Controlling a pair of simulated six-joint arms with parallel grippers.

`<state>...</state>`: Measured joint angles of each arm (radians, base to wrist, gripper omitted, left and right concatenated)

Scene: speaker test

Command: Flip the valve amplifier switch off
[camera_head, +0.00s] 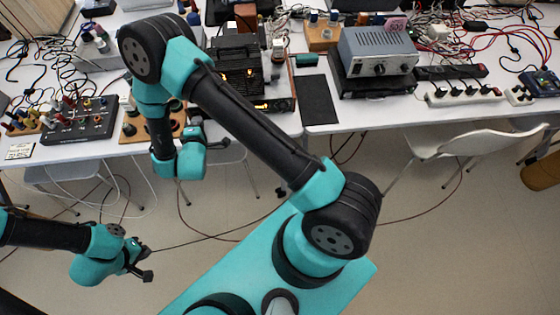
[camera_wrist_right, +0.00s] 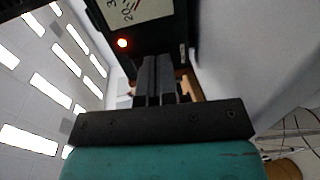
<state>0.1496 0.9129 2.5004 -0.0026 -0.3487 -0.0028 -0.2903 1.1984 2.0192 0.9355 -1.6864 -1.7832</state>
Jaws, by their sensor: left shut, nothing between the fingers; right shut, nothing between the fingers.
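The valve amplifier (camera_head: 236,58) is the black caged unit with orange glows at the back of the white table, partly hidden by my right arm. I cannot make out the switch in either view. My right gripper (camera_head: 224,144) is shut and empty at the table's front edge; its closed fingers (camera_wrist_right: 157,75) point at the black panel. I cannot tell whether they touch it. My left gripper (camera_head: 147,262) is shut and empty, low at left, away from the table.
A black mat (camera_head: 319,100) lies right of the amplifier. A grey power supply (camera_head: 378,52) stands further right, beside power strips (camera_head: 465,94). A black box with knobs (camera_head: 80,122) and a wooden board (camera_head: 130,128) sit at left. Chairs (camera_head: 478,142) and loose cables are in front.

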